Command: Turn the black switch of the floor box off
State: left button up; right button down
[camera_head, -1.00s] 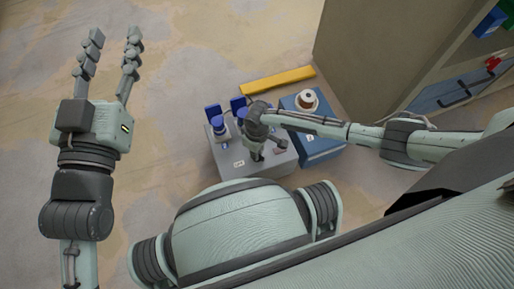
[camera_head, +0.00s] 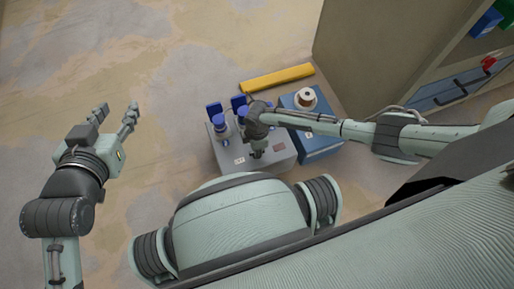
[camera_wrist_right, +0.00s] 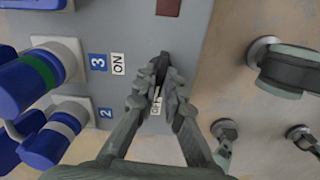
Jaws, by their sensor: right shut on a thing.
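The grey floor box (camera_head: 281,158) stands on the floor in front of my base; its top also shows in the right wrist view (camera_wrist_right: 118,25). My right gripper (camera_head: 257,154) reaches down onto its top. In the right wrist view my right gripper (camera_wrist_right: 160,84) is shut on the black switch (camera_wrist_right: 163,59). The fingers hide most of the switch, so its exact angle is hard to tell. An ON label (camera_wrist_right: 118,64) lies left of the fingers and an OFF label (camera_wrist_right: 156,106) shows between them. My left gripper (camera_head: 118,112) is open and empty above the floor at the left.
Blue plugs (camera_wrist_right: 24,85) sit in sockets left of the fingers, beside number labels 2 and 3. A dark red patch (camera_wrist_right: 168,7) is on the box top. A blue box (camera_head: 318,145) with a spool (camera_head: 306,98) stands at right. A yellow bar (camera_head: 277,78) lies behind. A cabinet is at upper right.

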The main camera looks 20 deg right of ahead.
jog(key=shift+n, duration=0.5)
jog(key=c, duration=1.6)
grip_release()
jog(key=shift+r, duration=0.15)
notch_tip(320, 180, up, 12)
jog(key=shift+f, duration=0.15)
jog(key=shift+s, duration=0.1)
